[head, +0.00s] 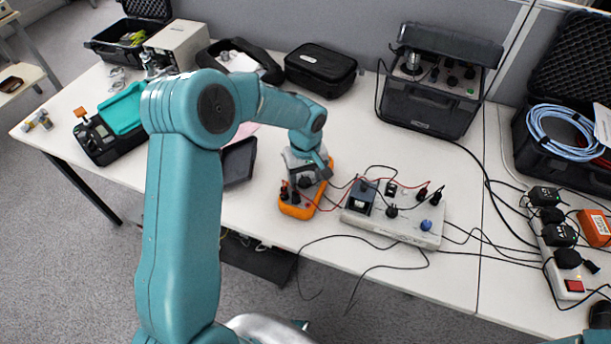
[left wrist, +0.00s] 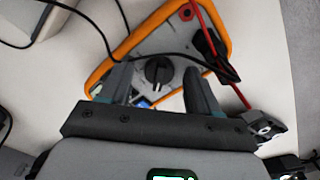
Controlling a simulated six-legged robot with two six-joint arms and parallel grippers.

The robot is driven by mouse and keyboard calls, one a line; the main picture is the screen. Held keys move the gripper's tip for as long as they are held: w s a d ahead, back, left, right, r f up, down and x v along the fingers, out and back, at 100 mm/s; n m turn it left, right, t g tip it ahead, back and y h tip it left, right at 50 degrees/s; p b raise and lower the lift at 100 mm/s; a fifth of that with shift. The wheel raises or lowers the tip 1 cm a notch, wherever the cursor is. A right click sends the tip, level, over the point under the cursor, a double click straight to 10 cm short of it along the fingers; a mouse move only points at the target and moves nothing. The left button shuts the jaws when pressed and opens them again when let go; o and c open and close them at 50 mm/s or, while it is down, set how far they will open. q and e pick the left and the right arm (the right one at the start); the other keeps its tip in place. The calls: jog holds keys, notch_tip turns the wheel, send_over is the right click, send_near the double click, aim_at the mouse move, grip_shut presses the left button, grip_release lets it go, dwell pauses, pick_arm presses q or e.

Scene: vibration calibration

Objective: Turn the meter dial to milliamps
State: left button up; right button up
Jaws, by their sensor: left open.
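The orange-edged meter (head: 301,205) lies on the white table, partly hidden under my left gripper (head: 309,174). In the left wrist view the meter (left wrist: 176,39) shows a grey face with a black round dial (left wrist: 158,71). My left gripper is open, with one finger on each side of the dial. I cannot tell whether the fingers touch it. Red and black leads (left wrist: 208,42) plug into the meter near the right finger. The dial's markings are too small to read. My right gripper is not in view.
A grey box with sockets and a blue knob (head: 394,215) stands right of the meter, joined by leads. A dark tablet-like object (head: 239,161) lies to the left. Loose black cables hang over the front edge. A power strip (head: 566,262) lies far right.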

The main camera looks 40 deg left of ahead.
pick_arm(q)
jog(key=shift+f, duration=0.1)
jog(key=c, duration=1)
jog(key=shift+m, duration=0.3)
jog(key=m+b, duration=0.1)
jog(key=m, duration=0.1)
jog(key=shift+a+m, duration=0.1)
jog(key=shift+m, duration=0.3)
jog(key=m, duration=0.4)
jog(key=shift+m, duration=0.3)
jog(key=o, duration=1)
jog(key=shift+s, duration=0.1)
